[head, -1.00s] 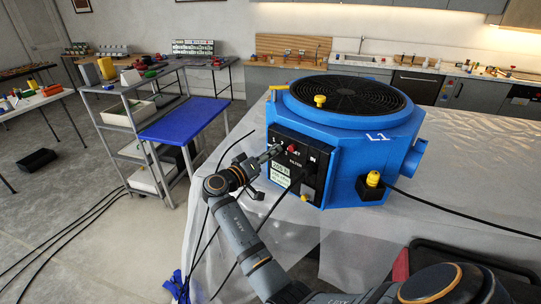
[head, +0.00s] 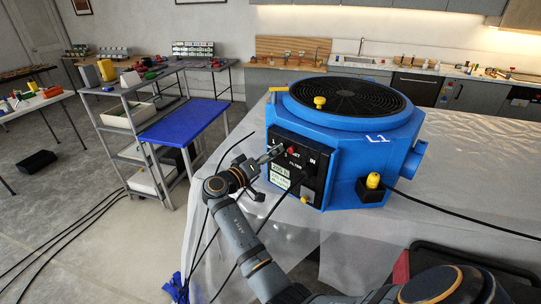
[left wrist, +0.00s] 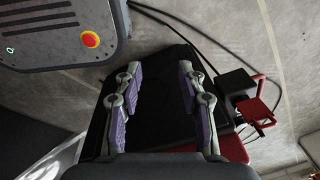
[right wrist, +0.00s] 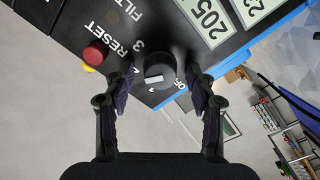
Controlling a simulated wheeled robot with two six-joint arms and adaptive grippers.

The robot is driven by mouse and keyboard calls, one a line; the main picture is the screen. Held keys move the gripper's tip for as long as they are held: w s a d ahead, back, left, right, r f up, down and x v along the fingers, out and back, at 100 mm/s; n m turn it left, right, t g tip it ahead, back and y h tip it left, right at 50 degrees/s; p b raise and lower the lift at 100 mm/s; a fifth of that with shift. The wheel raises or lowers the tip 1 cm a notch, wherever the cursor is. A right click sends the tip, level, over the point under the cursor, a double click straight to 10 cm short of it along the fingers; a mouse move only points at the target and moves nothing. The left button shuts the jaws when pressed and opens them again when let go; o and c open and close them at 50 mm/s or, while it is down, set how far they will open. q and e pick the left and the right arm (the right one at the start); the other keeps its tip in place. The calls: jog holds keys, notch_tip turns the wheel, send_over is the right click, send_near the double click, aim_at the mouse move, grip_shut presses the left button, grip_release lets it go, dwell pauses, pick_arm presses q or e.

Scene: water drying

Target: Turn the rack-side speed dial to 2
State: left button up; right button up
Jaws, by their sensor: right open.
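The speed dial (right wrist: 160,68) is a round black knob with a white mark on its face, on the black control panel (head: 290,163) of the blue machine (head: 345,135). OFF, 2 and 3 are printed around it; I cannot tell exactly which label the mark points to. My right gripper (right wrist: 160,76) is open, its fingers on either side of the dial with gaps visible. In the head view this gripper (head: 272,154) covers the dial. My left gripper (left wrist: 157,72) is open and empty, away from the panel, and outside the head view.
A red button (right wrist: 94,54) on a yellow base, marked RESET, sits close beside the left finger. A black cable crosses in front of the panel. A grey shelf rack with a blue top (head: 184,119) stands left of the machine. The white-covered table (head: 480,185) is mostly clear.

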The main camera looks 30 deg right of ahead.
notch_tip(320, 180, up, 10)
dwell(0.5)
